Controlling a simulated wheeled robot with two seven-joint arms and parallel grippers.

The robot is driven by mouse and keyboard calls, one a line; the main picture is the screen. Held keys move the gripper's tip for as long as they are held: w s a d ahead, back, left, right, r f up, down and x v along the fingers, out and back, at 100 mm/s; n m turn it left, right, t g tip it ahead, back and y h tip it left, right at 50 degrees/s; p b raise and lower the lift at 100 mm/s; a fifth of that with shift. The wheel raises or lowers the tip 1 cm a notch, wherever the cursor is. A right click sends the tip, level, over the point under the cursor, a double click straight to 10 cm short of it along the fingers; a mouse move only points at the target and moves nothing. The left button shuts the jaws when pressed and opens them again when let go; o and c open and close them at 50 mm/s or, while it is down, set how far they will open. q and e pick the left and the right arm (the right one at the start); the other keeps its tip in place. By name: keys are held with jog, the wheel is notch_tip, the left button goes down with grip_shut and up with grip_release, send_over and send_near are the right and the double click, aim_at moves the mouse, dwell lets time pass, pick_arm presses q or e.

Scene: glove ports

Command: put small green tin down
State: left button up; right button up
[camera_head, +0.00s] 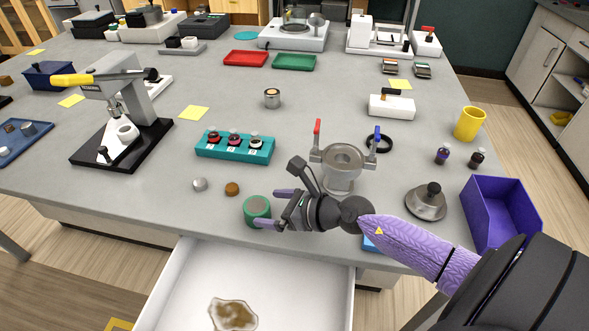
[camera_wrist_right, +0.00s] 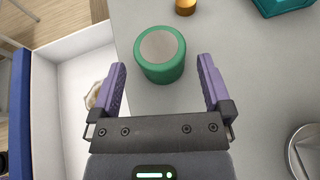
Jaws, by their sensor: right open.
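The small green tin (camera_head: 257,210) stands upright on the grey table near its front edge, above the open drawer. In the right wrist view the tin (camera_wrist_right: 160,54) stands ahead of and between the two purple fingers, with room on both sides. My right gripper (camera_head: 276,208) is open and reaches in from the right, its fingers at the tin's sides. It also shows in the right wrist view (camera_wrist_right: 161,86). My left gripper is not in view.
An open white drawer (camera_head: 180,300) with a brown-stained piece (camera_head: 233,314) lies below the table edge. A brown cap (camera_head: 232,189) and silver knob (camera_head: 200,184) sit left of the tin.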

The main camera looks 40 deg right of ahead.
jog(key=v, duration=0.7)
jog(key=shift+s+d, duration=0.15)
jog(key=shift+s, duration=0.15)
